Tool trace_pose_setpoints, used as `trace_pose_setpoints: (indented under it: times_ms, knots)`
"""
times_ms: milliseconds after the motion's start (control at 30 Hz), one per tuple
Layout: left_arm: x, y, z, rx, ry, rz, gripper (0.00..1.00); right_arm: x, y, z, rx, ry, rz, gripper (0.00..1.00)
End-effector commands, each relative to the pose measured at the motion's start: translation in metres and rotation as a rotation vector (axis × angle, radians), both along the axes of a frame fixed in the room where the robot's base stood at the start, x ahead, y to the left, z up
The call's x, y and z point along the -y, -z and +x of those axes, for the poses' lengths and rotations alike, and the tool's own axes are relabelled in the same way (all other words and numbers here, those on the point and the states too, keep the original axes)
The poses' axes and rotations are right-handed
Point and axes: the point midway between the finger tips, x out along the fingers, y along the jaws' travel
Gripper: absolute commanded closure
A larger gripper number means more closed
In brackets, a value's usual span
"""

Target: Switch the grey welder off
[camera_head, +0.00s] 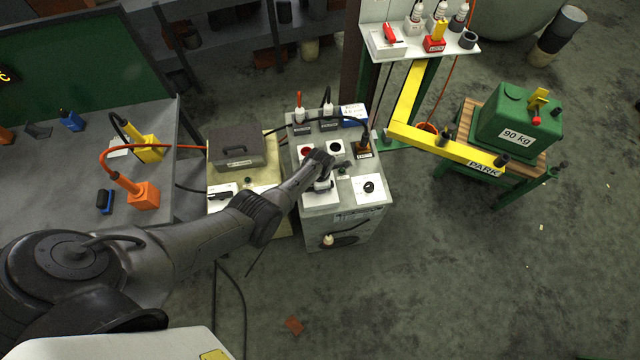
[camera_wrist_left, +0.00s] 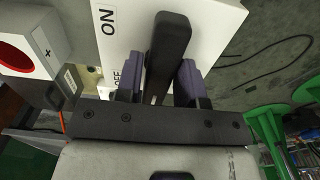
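The grey welder (camera_head: 343,228) is the cabinet in the middle of the head view. Its top carries a red socket, a black socket, a dial and a switch. In the left wrist view a black switch lever (camera_wrist_left: 170,38) stands on a white plate (camera_wrist_left: 220,18) marked ON and OFF. The lever leans to the ON end. My left gripper (camera_wrist_left: 158,78) has one purple finger on each side of the lever, very close. I cannot tell whether both fingers touch it. In the head view my left gripper (camera_head: 324,180) is over the welder's top. My right gripper is not in view.
A beige unit with a dark grey box (camera_head: 237,147) stands left of the welder, beside a bench (camera_head: 60,165) with orange and yellow connectors. A yellow arm (camera_head: 440,143) marked PARK and a green 90 kg weight (camera_head: 518,125) are at right. Floor at lower right is mostly clear.

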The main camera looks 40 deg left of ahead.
Motion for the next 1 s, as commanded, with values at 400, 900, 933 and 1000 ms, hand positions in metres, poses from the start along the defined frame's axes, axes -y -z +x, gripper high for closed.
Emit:
trace_pose_setpoints:
  times_ms: [400, 900, 933, 1000]
  knots:
    - [0.0, 0.0, -0.001, 0.0, 0.002, 0.001, 0.47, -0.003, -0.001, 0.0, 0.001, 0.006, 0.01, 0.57]
    - [0.0, -0.074, 0.0, 0.003, 0.003, 0.001, 0.47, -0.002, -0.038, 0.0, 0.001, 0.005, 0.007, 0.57]
    - [0.0, -0.079, 0.0, 0.003, 0.003, 0.0, 0.47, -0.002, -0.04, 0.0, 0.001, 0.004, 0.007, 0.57]
    - [0.0, -0.091, 0.0, 0.003, 0.003, 0.0, 0.47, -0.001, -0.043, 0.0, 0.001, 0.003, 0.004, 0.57]
